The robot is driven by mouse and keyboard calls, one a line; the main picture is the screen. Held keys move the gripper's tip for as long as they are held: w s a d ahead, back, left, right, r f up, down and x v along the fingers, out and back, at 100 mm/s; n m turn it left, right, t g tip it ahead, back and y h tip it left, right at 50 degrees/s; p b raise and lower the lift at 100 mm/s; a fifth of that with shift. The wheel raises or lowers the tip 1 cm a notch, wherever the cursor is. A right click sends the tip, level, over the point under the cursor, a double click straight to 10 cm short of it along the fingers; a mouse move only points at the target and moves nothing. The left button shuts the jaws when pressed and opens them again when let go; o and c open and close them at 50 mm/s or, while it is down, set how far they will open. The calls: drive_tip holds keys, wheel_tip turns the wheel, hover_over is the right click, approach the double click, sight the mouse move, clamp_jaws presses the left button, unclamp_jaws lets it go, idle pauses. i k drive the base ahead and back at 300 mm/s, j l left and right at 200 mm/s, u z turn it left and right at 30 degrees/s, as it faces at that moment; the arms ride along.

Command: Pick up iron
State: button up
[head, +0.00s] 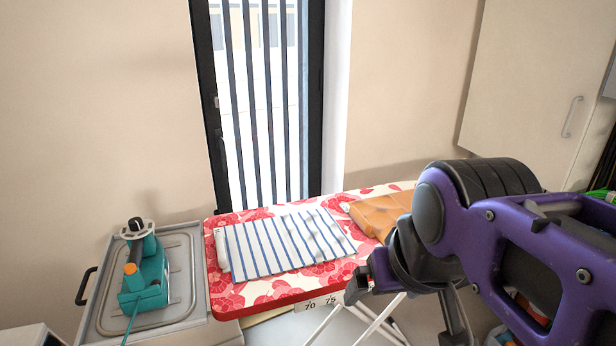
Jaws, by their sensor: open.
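The teal iron (148,276) rests on the grey metal tray-like surface (187,318) at the left. It has a dark and orange handle part on top and a teal cord running down toward the bottom edge. My gripper (405,303) is at the right, in front of the ironing board, well apart from the iron. It is open, with its fingers pointing down and left. My purple arm hides part of the gripper and the right side of the board. I see nothing held between the fingers.
The red floral ironing board (262,303) stands between my gripper and the iron. A striped cloth (285,243) and an orange folded cloth (380,214) lie on it. White board legs (378,322) cross below. A barred window (262,110) and walls close off the back.

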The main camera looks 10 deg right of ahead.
sight(150, 282)
drive_tip(key=l+z, duration=0.15)
drive_tip(key=z, duration=0.4)
drive_tip(key=u, duration=1.8)
drive_tip(key=i+l, duration=0.2)
drive_tip(key=l, duration=0.15)
drive_tip(key=l+z, duration=0.05)
